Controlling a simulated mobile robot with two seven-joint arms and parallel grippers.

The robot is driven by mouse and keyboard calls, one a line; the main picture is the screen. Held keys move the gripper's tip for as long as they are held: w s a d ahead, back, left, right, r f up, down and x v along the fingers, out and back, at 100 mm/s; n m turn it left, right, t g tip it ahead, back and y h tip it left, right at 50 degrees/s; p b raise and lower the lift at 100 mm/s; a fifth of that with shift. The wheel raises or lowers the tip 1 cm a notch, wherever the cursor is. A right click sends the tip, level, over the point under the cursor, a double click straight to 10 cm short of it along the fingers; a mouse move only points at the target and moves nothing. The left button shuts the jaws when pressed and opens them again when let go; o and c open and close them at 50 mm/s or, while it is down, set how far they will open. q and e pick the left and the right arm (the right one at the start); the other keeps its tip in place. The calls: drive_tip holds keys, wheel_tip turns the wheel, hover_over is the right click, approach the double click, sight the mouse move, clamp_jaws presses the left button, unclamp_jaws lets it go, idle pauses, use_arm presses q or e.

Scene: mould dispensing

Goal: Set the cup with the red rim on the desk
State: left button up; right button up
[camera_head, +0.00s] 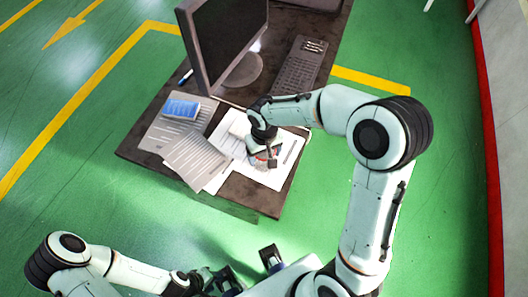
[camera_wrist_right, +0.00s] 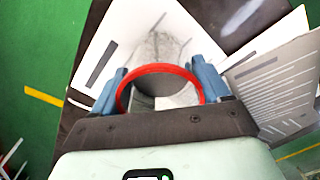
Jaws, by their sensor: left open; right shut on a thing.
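The cup with the red rim (camera_wrist_right: 160,69) sits between the blue fingers of my right gripper (camera_wrist_right: 162,85) in the right wrist view, rim towards the camera. In the head view, my right gripper (camera_head: 266,150) is shut on the cup (camera_head: 262,156) over the white papers near the desk's front right. The gripper hides much of the cup, and I cannot tell whether its base touches the desk. My left gripper (camera_head: 248,270) is open and empty at the bottom of the head view, apart from the desk (camera_head: 145,152).
A monitor (camera_head: 222,40) and a keyboard (camera_head: 300,66) stand at the back of the desk. A blue box (camera_head: 181,107) lies on papers at the left. Printed sheets (camera_head: 197,160) cover the front. Green floor surrounds the desk.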

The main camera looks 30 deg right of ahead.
drive_tip(key=shift+f, duration=0.3)
drive_tip(key=o, duration=1.3)
wheel_tip(320, 180, up, 14)
drive_tip(key=shift+f+p, duration=0.25)
drive_tip(key=shift+p, duration=0.35)
